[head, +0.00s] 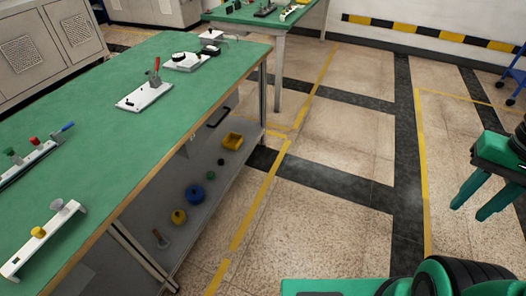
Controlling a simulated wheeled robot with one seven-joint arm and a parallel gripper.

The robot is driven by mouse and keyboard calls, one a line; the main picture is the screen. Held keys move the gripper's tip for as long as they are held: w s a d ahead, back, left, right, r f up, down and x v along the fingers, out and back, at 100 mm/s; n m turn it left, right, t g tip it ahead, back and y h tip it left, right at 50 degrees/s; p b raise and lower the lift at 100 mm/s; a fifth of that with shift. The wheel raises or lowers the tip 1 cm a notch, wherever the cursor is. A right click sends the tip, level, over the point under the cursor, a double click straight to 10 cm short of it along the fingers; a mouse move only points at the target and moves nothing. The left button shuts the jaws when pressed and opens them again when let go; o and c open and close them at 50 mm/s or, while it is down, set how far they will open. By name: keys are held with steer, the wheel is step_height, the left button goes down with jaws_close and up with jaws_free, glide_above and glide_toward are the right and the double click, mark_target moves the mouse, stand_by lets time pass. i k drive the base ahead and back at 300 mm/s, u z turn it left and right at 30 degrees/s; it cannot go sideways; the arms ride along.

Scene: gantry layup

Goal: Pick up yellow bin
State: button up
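A small yellow bin (233,141) sits on the grey lower shelf (223,172) under the green-topped table (110,133), near the shelf's far end. It appears upright and nothing touches it. My gripper (469,211) hangs over the floor at the right edge of the head view, far from the bin. Its two green fingers point down and stand apart, with nothing between them. Part of the gripper is cut off by the picture's edge.
On the shelf nearer me lie a blue round object (195,194), a yellow round one (179,217) and smaller items. The tabletop overhangs the shelf, and a table leg (262,93) stands near the bin. The tiled floor (335,190) right of the table is clear.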

mark_target(232, 140)
steer(key=z, duration=0.1)
steer(key=k, duration=0.35)
steer(key=z, duration=0.6)
steer(key=i, duration=2.2)
steer(key=u, duration=0.95)
steer(key=i, duration=0.6)
steer(key=u, duration=0.4)
